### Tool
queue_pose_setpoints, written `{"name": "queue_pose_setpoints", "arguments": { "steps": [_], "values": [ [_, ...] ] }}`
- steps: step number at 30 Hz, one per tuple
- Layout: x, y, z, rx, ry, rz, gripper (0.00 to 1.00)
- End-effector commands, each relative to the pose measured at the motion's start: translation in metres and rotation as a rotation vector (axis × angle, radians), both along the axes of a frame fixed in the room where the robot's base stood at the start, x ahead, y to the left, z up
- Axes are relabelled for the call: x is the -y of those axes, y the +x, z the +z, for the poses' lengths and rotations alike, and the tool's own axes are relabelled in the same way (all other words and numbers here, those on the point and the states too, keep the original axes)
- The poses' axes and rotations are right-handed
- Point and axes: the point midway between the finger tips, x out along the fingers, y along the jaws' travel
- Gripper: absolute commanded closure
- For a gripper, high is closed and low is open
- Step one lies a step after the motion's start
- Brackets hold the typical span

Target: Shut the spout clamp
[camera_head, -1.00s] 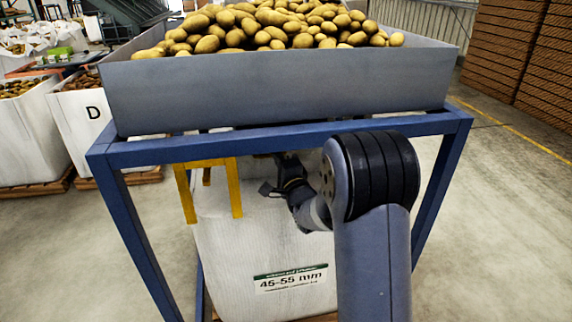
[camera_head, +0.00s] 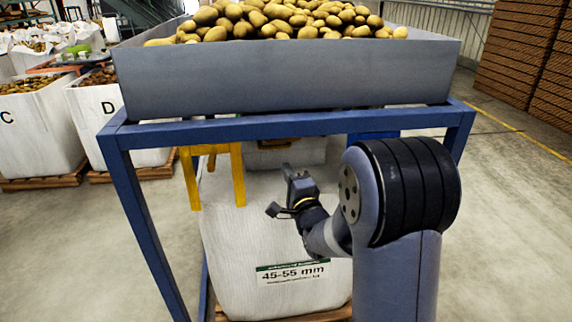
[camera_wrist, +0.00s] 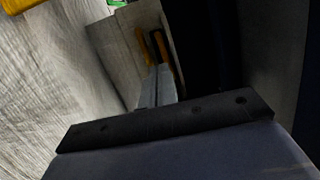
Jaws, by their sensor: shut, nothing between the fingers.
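My gripper (camera_head: 290,180) is under the hopper, in front of the white bag's upper part. Its closed grey fingers (camera_wrist: 156,88) show in the wrist view with nothing between them. Beyond the fingertips are thin orange and black bars (camera_wrist: 164,50), which may be the spout clamp. Whether they touch the fingers, and whether the clamp is open or shut, I cannot tell.
The potato-filled hopper (camera_head: 290,82) rests on a blue frame (camera_head: 150,230). A yellow bracket (camera_head: 239,175) hangs left of my gripper. The white 45-55 mm bag (camera_head: 235,250) stands below.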

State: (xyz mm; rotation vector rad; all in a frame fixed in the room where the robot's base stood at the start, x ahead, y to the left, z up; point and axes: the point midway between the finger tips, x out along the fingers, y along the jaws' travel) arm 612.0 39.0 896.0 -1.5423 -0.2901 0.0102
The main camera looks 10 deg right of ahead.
Motion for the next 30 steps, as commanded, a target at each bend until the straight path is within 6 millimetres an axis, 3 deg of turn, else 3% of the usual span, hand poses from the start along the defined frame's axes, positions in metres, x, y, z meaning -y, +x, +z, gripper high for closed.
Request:
{"name": "queue_pose_setpoints", "arguments": {
  "steps": [6, 12, 23, 30],
  "values": [
    [0.001, -0.031, -0.007, -0.002, 0.0, -0.001, 1.0],
    [0.001, -0.041, -0.008, 0.0, 0.0, -0.001, 1.0],
    [0.001, -0.04, -0.008, 0.0, 0.0, 0.0, 1.0],
    [0.0, -0.017, -0.003, 0.001, 0.0, 0.0, 1.0]
  ]
}}
